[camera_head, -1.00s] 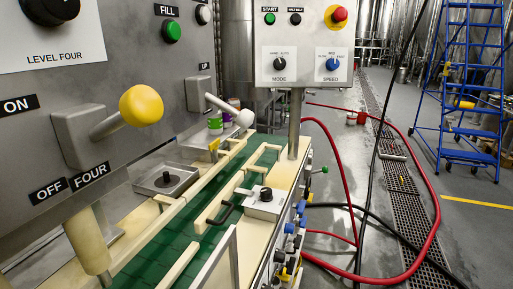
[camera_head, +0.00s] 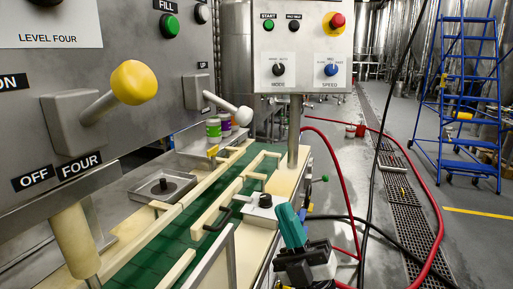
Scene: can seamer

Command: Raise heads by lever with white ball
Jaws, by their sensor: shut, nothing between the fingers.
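The lever with the white ball (camera_head: 243,116) sticks out from a grey metal block (camera_head: 197,91) on the machine's front panel. The ball points right and slightly down, above the green conveyor. A label above the block reads UP; any lower label is not legible. My gripper (camera_head: 289,222) is at the lower right, with dark and teal parts, beside the conveyor's right edge. It is apart from the lever, well below and to the right of the white ball. It holds nothing.
A second lever with a yellow ball (camera_head: 134,82) stands nearer on the same panel. A control box (camera_head: 299,45) on a post (camera_head: 294,130) rises behind my gripper. Guide rails line the green conveyor (camera_head: 150,256). A red hose (camera_head: 440,222) and blue ladder (camera_head: 465,90) are at right.

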